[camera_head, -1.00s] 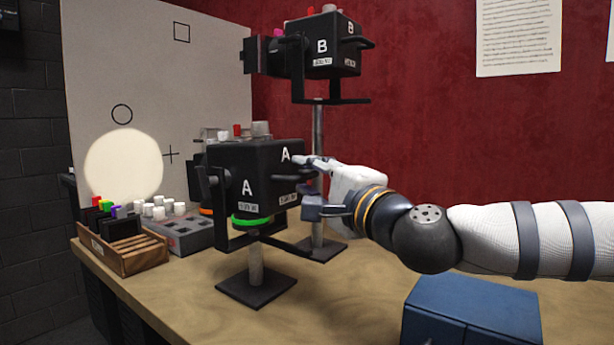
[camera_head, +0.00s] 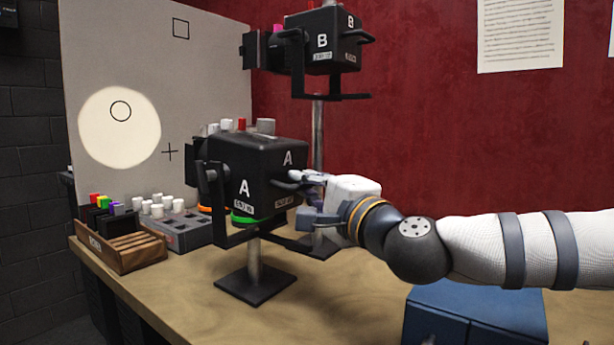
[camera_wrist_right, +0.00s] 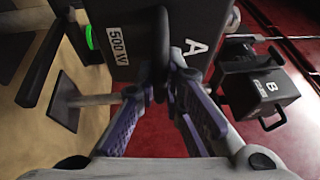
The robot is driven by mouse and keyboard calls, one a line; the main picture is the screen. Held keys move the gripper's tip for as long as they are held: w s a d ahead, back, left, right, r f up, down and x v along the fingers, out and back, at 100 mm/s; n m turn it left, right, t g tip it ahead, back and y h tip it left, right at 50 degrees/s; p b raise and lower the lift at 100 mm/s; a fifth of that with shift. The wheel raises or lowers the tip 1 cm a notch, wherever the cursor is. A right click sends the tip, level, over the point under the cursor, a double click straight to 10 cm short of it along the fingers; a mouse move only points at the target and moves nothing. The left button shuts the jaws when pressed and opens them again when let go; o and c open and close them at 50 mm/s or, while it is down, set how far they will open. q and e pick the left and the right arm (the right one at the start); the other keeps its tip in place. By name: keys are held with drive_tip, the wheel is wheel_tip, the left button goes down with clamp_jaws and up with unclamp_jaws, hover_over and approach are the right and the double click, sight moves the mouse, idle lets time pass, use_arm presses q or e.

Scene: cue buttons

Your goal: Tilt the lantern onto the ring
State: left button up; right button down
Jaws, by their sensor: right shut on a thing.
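Lantern A (camera_head: 255,180), a black box with white "A" marks, sits in a yoke on a short stand on the bench. Its round pale light spot (camera_head: 110,145) falls on the grey board (camera_head: 215,75). The black ring (camera_head: 120,102) drawn on the board lies inside the spot, above its middle. My right gripper (camera_head: 303,182) is at the lantern's rear right side. In the right wrist view it (camera_wrist_right: 166,82) is shut on the lantern's dark rear handle (camera_wrist_right: 161,45). My left gripper is not in view.
Lantern B (camera_head: 325,45) stands on a taller pole behind. A square (camera_head: 181,29) and a cross (camera_head: 170,152) are also drawn on the board. A wooden rack (camera_head: 125,252), a grey button box (camera_head: 180,232) and a blue case (camera_head: 475,310) are on the bench.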

drive_tip(key=shift+w+a+f, duration=0.1)
drive_tip(key=shift+f, duration=0.75)
drive_tip(key=shift+r, duration=0.1)
drive_tip(key=c, duration=1.7)
unclamp_jaws()
drive_tip(key=shift+r, duration=0.1)
drive_tip(key=v, duration=1.2)
